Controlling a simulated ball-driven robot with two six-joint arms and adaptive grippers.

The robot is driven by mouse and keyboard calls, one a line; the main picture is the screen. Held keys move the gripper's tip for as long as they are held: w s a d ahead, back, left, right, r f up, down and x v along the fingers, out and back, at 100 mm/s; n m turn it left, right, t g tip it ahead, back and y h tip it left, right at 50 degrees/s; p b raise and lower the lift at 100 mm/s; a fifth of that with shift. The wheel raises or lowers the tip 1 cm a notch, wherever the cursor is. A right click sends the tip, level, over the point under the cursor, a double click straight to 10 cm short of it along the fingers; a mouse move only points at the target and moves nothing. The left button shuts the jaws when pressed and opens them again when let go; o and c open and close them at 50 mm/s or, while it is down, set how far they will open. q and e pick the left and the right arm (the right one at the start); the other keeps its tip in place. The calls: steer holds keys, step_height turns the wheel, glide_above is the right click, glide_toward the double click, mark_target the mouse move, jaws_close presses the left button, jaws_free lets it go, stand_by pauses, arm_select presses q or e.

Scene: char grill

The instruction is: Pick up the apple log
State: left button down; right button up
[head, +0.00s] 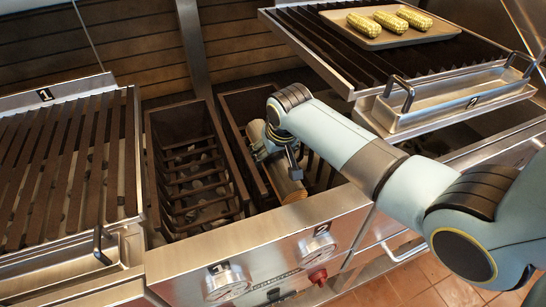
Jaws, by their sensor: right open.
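The apple log (287,187) is a brown wooden piece with a lighter end facing me. It lies in the right one of two dark open baskets (236,146) between the grills. My right arm reaches in from the right, and its gripper (281,167) points down over the log. The gripper is open, with its dark fingers close around the middle of the log. The gripper hides part of the log, and I cannot tell whether the fingers touch it. My left gripper is not in view.
The left basket (150,150) has crossbars over grey pieces. A slatted grill (122,150) stands at the left. A raised grill (312,45) at the upper right bears a tray (349,36) with 3 corn cobs (400,18). A steel front panel (270,237) with knobs borders the baskets.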

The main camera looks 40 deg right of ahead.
steer(key=c, duration=1.7)
